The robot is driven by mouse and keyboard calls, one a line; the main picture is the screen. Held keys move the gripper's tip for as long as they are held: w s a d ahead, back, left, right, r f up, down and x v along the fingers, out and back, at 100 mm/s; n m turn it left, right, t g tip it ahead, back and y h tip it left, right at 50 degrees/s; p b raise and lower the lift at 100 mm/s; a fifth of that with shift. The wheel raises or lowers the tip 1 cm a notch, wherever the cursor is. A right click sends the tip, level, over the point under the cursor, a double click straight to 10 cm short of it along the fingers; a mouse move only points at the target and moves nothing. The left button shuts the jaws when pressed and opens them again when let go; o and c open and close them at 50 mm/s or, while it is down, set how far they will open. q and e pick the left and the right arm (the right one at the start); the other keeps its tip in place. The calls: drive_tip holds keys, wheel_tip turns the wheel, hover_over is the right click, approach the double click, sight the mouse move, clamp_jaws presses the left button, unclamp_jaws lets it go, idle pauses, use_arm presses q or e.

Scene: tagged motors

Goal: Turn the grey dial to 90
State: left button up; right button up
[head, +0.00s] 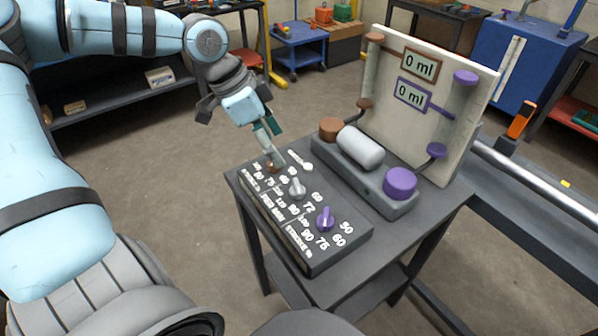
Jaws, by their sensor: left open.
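The grey dial (297,189) is the middle dial on a dark control panel (330,262) on a small table. White numbers are printed around it; its exact pointed number is too small to tell. A purple dial (325,219) sits nearer, to its lower right. A brown dial (273,166) sits to its upper left, partly hidden by my gripper. My left gripper (274,152) is open, pointing down close above the brown dial, up and left of the grey dial. I cannot tell whether it touches the brown dial. My right gripper is out of view.
Behind the panel stands a grey motor unit (361,148) with brown and purple end caps. A pale upright board (420,132) carries two displays reading 0 ml. A rail with a metal bar (540,172) lies to the right. Open floor is left of the table (438,195).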

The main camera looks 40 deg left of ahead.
use_arm(q)
drive_tip(key=b, duration=0.2)
approach(296, 185)
drive_tip(key=f, duration=0.1)
drive_tip(key=x, duration=0.2)
drive_tip(key=b+x, duration=0.1)
drive_tip(key=x, duration=0.2)
drive_tip(key=b+x, duration=0.1)
drive_tip(key=x, duration=0.1)
drive_tip(key=shift+w+d+f, duration=0.25)
drive_tip(key=shift+w+d, duration=0.05)
drive_tip(key=shift+d, duration=0.1)
drive_tip(key=shift+f, duration=0.15)
drive_tip(key=shift+a, duration=0.15)
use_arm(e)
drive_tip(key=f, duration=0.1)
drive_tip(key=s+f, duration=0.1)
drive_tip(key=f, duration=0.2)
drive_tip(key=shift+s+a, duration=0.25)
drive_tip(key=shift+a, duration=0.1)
